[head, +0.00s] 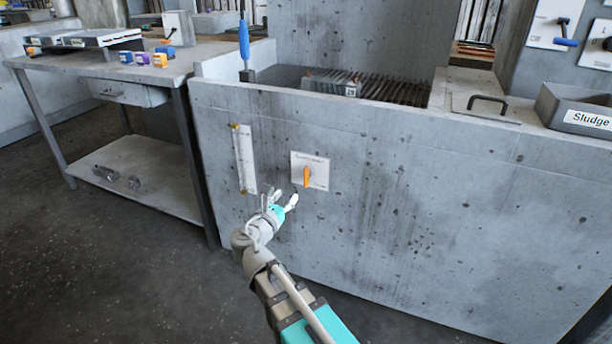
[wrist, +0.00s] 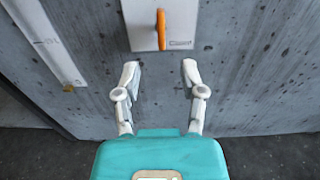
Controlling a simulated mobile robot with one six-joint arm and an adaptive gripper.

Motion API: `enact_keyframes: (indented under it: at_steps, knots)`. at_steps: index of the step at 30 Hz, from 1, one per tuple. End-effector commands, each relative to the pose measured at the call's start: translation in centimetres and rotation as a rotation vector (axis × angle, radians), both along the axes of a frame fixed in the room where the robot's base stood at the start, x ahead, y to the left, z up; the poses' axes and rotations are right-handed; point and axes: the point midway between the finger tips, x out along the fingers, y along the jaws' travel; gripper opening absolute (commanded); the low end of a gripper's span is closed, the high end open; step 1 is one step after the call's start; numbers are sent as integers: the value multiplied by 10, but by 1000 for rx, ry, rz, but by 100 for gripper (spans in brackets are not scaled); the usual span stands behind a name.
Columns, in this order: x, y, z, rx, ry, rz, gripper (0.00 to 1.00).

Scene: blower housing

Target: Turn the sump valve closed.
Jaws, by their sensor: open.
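The sump valve is an orange handle (head: 307,177) on a white plate (head: 322,168) on the front of a grey concrete tank. The handle stands about upright in the head view. In the wrist view the orange handle (wrist: 161,29) is at the top middle, on its white plate (wrist: 184,20). My gripper (head: 283,197) is open and empty, just below and left of the plate in the head view. In the wrist view my gripper (wrist: 160,72) has its two fingers spread, with the handle beyond the gap between them. The small print on the plate is not readable.
A gauge strip (head: 244,158) is fixed on the tank wall left of the plate. A blue-handled tool (head: 244,42) stands at the tank's top edge. A Sludge bin (head: 580,108) sits at the right. A workbench (head: 150,62) stands at the left. The wall right of the plate is clear.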

Motion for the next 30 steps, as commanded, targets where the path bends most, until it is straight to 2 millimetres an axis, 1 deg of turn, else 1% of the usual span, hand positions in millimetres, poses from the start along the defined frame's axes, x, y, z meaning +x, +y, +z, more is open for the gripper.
enact_keyframes:
  at_steps: [8,14,20,30]
  knots:
    - [2,-1,0,2,0,-1,53]
    - [13,-5,0,4,1,-4,53]
    - [35,-12,0,4,1,-4,53]
    - [85,-30,0,4,1,-4,53]
